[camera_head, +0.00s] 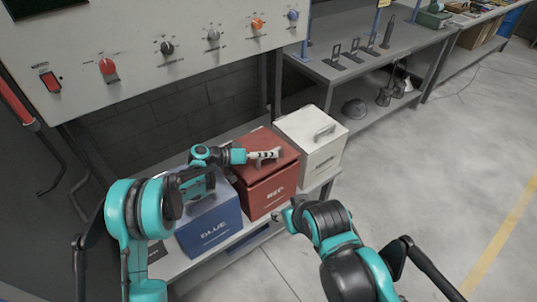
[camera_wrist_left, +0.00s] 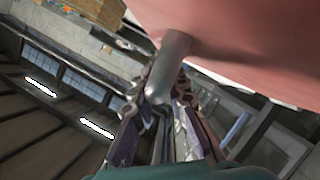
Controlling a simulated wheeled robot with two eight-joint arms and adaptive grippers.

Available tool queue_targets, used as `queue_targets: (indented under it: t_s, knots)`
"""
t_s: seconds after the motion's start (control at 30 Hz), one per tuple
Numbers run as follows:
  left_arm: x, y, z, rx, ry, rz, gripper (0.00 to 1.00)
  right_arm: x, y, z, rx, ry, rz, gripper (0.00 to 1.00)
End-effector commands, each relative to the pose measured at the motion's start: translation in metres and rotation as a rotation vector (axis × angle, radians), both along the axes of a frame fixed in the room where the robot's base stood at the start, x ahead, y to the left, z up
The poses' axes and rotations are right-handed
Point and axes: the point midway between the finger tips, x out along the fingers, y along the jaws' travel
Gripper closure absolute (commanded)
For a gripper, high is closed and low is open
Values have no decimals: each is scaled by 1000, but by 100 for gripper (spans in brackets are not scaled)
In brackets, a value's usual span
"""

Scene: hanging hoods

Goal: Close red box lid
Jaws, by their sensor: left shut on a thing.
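The red box (camera_head: 268,195), marked RED, stands between the blue box (camera_head: 210,228) and the white box (camera_head: 318,158) on a low shelf. Its red lid (camera_head: 254,143) lies over the box top; I cannot tell whether it sits fully flush. My left gripper (camera_head: 268,155) reaches across from the left over the lid and is shut on the lid's handle. In the left wrist view the grey metal handle (camera_wrist_left: 172,62) rises from the red lid (camera_wrist_left: 245,40) and sits between the fingers (camera_wrist_left: 160,100). My right gripper (camera_head: 286,216) is low in front of the red box, mostly hidden by its arm.
A control panel (camera_head: 160,45) with several knobs and a red switch overhangs the boxes. A grey metal workbench (camera_head: 350,60) with stands and dark hoods stands behind on the right. The floor (camera_head: 440,160) to the right is clear.

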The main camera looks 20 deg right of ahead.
Motion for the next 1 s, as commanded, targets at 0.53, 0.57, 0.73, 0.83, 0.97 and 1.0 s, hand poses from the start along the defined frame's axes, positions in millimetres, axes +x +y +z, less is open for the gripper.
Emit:
queue_targets:
  t_s: [0.53,0.57,0.73,0.83,0.97,1.0]
  knots:
    - [1,9,3,0,1,3,64,0,0,0,0,0,0,51]
    - [1,13,4,-1,1,4,64,0,0,0,0,0,0,51]
    - [-1,46,14,0,2,5,64,0,0,0,0,0,0,51]
    - [-2,67,21,0,1,5,64,0,0,0,0,0,0,51]
    - [-4,91,29,0,2,5,64,0,0,0,0,0,0,51]
    - [-4,97,31,0,2,4,64,0,0,0,0,0,0,51]
